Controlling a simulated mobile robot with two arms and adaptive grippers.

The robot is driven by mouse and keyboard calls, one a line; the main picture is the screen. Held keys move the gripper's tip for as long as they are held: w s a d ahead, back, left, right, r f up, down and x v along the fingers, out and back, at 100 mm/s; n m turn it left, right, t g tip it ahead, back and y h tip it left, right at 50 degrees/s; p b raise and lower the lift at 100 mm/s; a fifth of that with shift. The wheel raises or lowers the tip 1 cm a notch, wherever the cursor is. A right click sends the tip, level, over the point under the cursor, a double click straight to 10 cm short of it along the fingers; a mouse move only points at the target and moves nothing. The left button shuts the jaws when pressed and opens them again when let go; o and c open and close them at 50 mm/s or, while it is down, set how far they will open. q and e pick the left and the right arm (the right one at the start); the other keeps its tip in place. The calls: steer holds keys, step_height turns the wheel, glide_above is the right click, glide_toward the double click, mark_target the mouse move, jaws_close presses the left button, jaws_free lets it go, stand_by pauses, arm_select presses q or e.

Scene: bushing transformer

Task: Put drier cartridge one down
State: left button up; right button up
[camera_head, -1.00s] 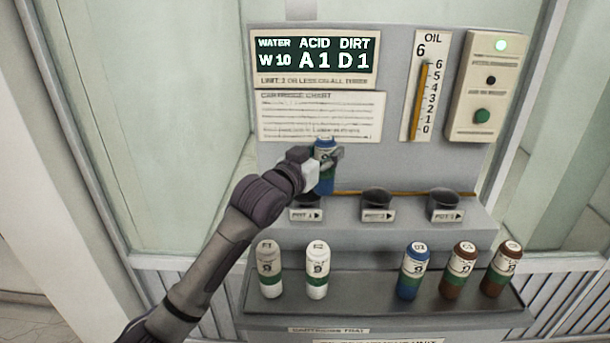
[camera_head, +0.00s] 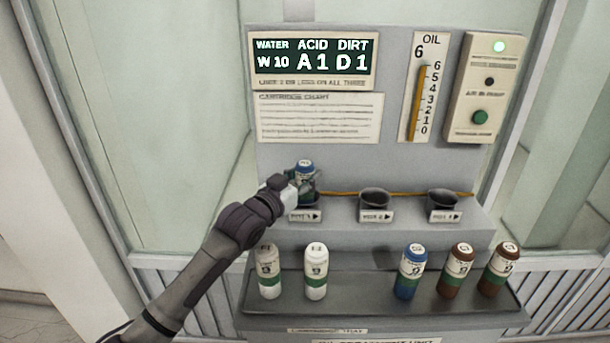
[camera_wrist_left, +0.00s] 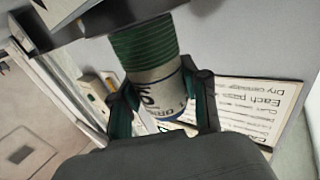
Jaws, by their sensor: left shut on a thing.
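A blue-topped cartridge (camera_head: 304,168) is upright in the jaws of my left gripper (camera_head: 303,186), over the leftmost pot (camera_head: 304,203). Its lower end looks at or just inside the pot rim; the gripper hides part of this. In the left wrist view the cartridge (camera_wrist_left: 155,75) shows a green ribbed band and a pale printed label, between the two fingers of the gripper (camera_wrist_left: 160,105). My right gripper is not in view.
The middle pot (camera_head: 374,202) and right pot (camera_head: 442,203) look empty. The front tray (camera_head: 350,288) holds two white cartridges (camera_head: 316,270), one blue cartridge (camera_head: 411,270) and two brown cartridges (camera_head: 456,270). The display panel (camera_head: 313,58) reads W10, A1, D1.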

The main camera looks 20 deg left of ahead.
arm_select(q)
steer(key=shift+f, duration=0.1)
steer(key=o, duration=1.3)
steer(key=shift+s, duration=0.15)
steer(key=shift+b+v, duration=0.95)
steer(key=shift+v, duration=4.95)
